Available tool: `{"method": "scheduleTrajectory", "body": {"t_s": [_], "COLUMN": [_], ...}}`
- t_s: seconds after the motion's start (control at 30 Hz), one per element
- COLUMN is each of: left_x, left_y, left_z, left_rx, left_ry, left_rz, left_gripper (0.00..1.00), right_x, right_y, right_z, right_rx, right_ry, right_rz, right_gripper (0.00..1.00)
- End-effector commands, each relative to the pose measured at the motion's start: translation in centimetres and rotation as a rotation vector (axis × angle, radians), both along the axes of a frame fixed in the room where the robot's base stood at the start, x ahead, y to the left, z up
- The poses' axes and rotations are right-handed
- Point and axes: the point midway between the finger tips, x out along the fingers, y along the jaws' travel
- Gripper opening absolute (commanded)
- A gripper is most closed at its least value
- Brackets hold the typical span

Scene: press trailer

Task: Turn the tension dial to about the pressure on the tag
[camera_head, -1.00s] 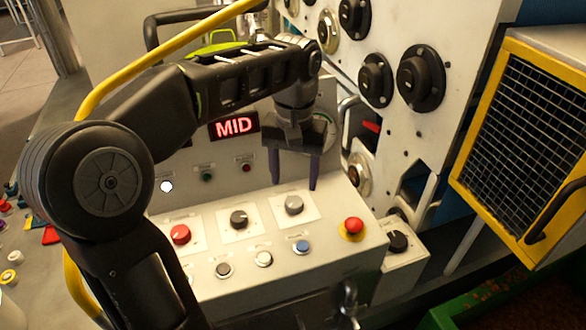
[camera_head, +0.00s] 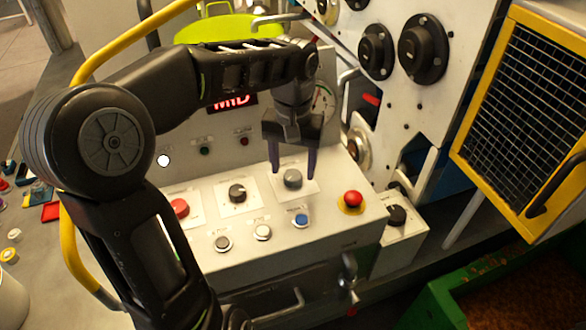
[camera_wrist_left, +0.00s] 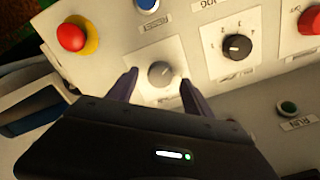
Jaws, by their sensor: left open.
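The grey dial (camera_head: 293,178) sits on a white plate on the sloped control panel. In the left wrist view the grey dial (camera_wrist_left: 161,73) lies between the two fingertips, with a printed label beside it too blurred to read. My left gripper (camera_head: 292,176) is open and its fingers straddle the dial from above; I cannot tell whether they touch it. It also shows in the left wrist view (camera_wrist_left: 157,75). A gauge (camera_head: 320,102) is mostly hidden behind the gripper. I see no readable tag.
A black selector knob (camera_head: 237,193) is left of the dial, and a red mushroom button (camera_head: 352,199) on yellow is to its right. A blue button (camera_head: 301,220) is in front. A yellow mesh guard (camera_head: 525,125) stands at the right.

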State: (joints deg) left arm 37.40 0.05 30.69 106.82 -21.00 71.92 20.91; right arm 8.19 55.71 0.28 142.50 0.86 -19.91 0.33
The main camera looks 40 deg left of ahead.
Motion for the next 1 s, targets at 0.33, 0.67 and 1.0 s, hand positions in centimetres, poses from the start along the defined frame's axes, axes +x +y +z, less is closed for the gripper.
{"method": "scheduleTrajectory", "body": {"t_s": [0.33,0.67,1.0], "left_x": [0.0,0.0,0.0], "left_y": [0.0,0.0,0.0], "left_z": [-1.7,-1.7,-1.6], "left_rx": [0.000,0.000,0.000], "left_ry": [-0.001,-0.001,-0.001], "left_rz": [0.000,0.000,0.000], "left_gripper": [0.59,0.41,0.13], "right_x": [0.0,0.0,0.0], "right_y": [-0.1,-0.1,-0.1], "right_z": [0.3,0.3,0.3], "right_rx": [-0.001,-0.001,-0.001], "right_ry": [0.001,0.001,0.001], "right_rz": [-0.001,-0.001,-0.001], "right_gripper": [0.36,0.36,0.36]}}
